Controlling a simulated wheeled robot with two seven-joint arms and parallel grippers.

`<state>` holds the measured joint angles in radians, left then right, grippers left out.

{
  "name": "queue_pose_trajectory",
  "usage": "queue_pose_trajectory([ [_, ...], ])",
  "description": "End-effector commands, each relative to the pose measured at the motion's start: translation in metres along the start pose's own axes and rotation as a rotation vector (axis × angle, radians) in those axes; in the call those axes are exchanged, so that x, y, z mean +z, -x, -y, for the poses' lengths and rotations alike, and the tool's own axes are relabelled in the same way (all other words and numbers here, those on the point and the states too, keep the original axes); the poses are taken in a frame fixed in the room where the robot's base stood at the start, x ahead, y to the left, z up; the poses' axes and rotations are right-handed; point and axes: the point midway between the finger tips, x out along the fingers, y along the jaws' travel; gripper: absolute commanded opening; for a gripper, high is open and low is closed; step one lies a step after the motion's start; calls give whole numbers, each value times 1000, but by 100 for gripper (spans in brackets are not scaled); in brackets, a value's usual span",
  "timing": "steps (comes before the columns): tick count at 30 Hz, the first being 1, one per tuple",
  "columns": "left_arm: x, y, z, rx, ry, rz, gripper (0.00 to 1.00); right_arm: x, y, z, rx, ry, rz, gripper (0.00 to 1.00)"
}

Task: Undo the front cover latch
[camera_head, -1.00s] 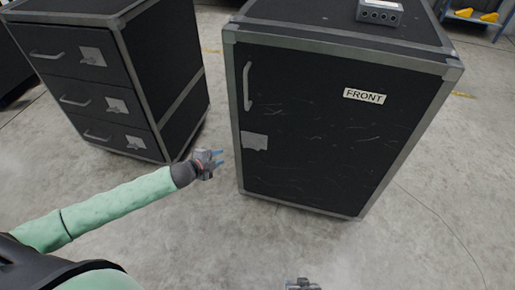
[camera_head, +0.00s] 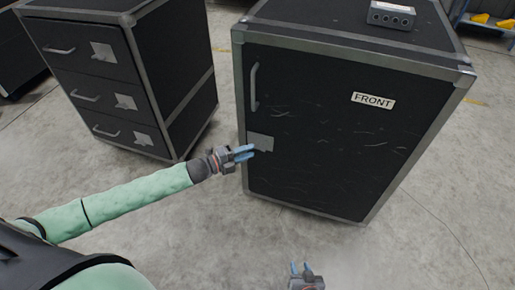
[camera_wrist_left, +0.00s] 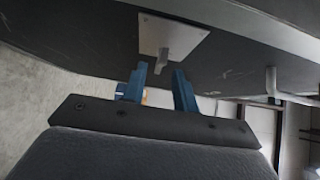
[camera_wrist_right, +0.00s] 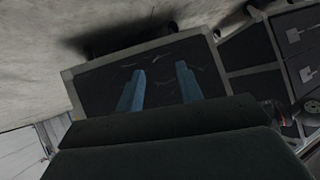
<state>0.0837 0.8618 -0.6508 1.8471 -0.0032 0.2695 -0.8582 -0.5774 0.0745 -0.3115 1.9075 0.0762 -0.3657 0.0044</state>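The front cover (camera_head: 330,150) is the black door of the case, with a FRONT label (camera_head: 373,101). Its latch is a light grey plate (camera_head: 262,142) at the door's left edge. In the left wrist view the latch plate (camera_wrist_left: 182,35) carries a small grey tab (camera_wrist_left: 162,62). My left gripper (camera_head: 245,152) is in front of the plate; its blue fingers (camera_wrist_left: 158,85) are apart and empty, just short of the tab. My right gripper (camera_head: 301,268) is low at the bottom of the head view; its fingers (camera_wrist_right: 158,88) are apart and empty, pointing toward the door.
A door handle (camera_head: 254,87) is above the latch. A grey box (camera_head: 391,15) sits on top of the case. A drawer case (camera_head: 110,85) with several latches stands at left. The floor (camera_head: 215,235) before the door is clear.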

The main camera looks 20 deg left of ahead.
Motion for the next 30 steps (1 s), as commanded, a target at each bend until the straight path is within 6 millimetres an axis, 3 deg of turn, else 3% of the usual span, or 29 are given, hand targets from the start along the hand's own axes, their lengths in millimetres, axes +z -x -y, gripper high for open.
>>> queue_pose_trajectory([
  [10,0,-38,0,0,1,0,29,-10,0,1,-1,4,-29,36],
  [23,0,-45,0,2,1,1,29,-13,0,1,-1,4,-38,36],
  [28,0,-45,0,1,1,1,0,-13,0,1,-1,4,-37,36],
  [30,0,-45,0,1,1,1,0,-13,0,1,-1,4,-37,36],
])
